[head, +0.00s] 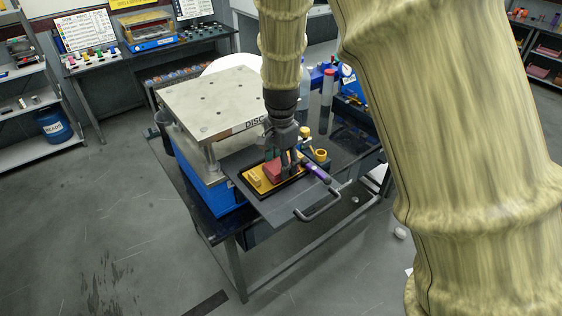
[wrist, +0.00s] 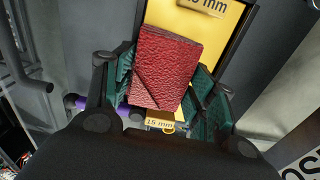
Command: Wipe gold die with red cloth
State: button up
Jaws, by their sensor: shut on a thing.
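The red cloth (wrist: 168,65) is a folded, textured dark-red pad between the green finger pads of my gripper (wrist: 165,92) in the wrist view. In the head view my gripper (head: 286,168) points down over the bench, with the cloth (head: 273,170) at its fingers. The gold die (wrist: 212,42) appears as a flat yellow plate in a dark frame, partly hidden under the cloth and fingers. It also shows in the head view (head: 264,186). I cannot tell whether the cloth touches the plate.
A purple-handled tool (head: 318,173) and a yellow cup-like piece (head: 320,154) lie just right of the plate. A steel-topped die press (head: 215,100) stands close on the left. Open floor lies in front.

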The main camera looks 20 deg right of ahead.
jog(key=shift+f, duration=0.55)
jog(key=shift+w+a+r+p, duration=0.1)
jog(key=shift+w+a+p, duration=0.15)
jog(key=shift+w, duration=0.35)
jog(key=shift+w+a+p, duration=0.2)
jog(key=shift+w+p, duration=0.05)
jog(key=shift+w, duration=0.4)
jog(key=shift+w+a+r+p, duration=0.1)
jog(key=shift+w+a+p, duration=0.15)
jog(key=shift+w, duration=0.35)
jog(key=shift+f, duration=0.1)
jog(key=shift+s+d+f, duration=0.1)
jog(key=shift+s+d, duration=0.15)
jog(key=shift+s, duration=0.4)
jog(key=shift+s+d+f, duration=0.1)
jog(key=shift+s+d, duration=0.1)
jog(key=shift+s, duration=0.5)
jog(key=shift+s+d, duration=0.25)
jog(key=shift+s, duration=0.4)
jog(key=shift+w+r, duration=0.2)
jog(key=shift+r, duration=0.5)
jog(key=shift+s+r, duration=0.1)
jog(key=shift+r, duration=2.25)
